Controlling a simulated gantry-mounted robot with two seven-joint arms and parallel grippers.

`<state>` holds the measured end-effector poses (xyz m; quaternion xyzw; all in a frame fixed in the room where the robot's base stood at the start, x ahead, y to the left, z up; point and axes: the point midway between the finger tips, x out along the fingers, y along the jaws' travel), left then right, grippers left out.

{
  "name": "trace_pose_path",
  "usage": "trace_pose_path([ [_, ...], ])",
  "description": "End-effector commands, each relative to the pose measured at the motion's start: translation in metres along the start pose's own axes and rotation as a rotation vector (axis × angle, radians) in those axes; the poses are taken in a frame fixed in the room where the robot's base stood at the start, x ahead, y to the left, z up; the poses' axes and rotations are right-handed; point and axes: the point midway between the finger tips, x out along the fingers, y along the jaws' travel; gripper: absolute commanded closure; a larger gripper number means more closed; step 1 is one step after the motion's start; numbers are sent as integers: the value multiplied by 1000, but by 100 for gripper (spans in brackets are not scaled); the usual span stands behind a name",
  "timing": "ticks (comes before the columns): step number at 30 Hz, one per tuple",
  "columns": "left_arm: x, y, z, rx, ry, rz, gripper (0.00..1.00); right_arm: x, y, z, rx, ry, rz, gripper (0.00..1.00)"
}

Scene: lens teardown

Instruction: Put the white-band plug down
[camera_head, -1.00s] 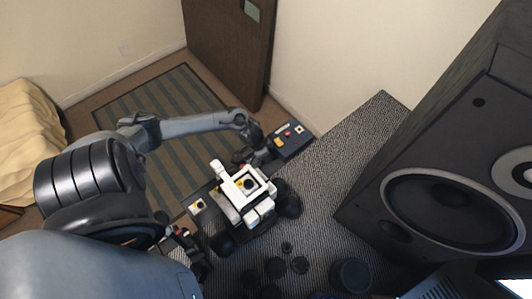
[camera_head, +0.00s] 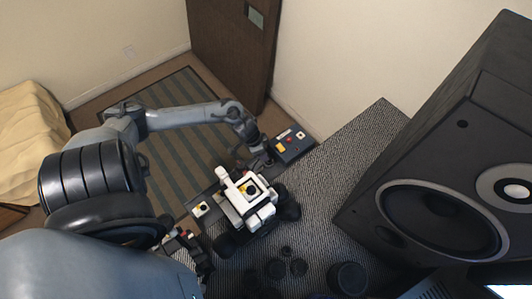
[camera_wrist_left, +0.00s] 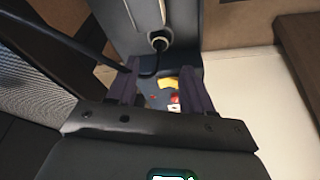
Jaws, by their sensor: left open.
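A dark box (camera_head: 280,157) at the bench's far corner carries small red, yellow and white pieces. A small white piece (camera_head: 299,135) shows on its top; I cannot tell whether this is the white-band plug. My left gripper (camera_head: 264,160) is at the box's left side. In the left wrist view, the left gripper (camera_wrist_left: 160,90) has its fingers apart, with a yellow piece (camera_wrist_left: 167,84), a red piece (camera_wrist_left: 174,98) and a white piece (camera_wrist_left: 174,108) visible between and beyond them. I see nothing clearly held.
A white block-like device (camera_head: 247,190) stands left of centre on the bench, with a small white-topped piece (camera_head: 200,209) to its left. Dark round parts (camera_head: 298,267) lie in front. A large black speaker (camera_head: 440,205) fills the right. The patterned bench surface (camera_head: 345,160) between is clear.

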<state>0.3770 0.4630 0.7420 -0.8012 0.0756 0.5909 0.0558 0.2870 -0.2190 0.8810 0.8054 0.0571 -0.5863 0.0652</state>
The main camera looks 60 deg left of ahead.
Motion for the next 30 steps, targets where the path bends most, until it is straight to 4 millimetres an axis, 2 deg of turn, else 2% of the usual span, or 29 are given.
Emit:
trace_pose_path([
  [1,-12,0,0,4,-1,0,49,-7,0,-2,-1,0,1,48],
  [3,-22,0,0,2,-1,-1,49,-10,1,-3,-1,0,1,48],
  [9,-40,0,0,2,-1,0,49,-16,1,-5,0,0,0,48],
  [26,-45,0,0,0,0,0,49,-18,-1,-6,9,2,-7,48],
  [30,-54,0,-3,0,0,0,49,-27,-1,-9,9,0,-7,48],
])
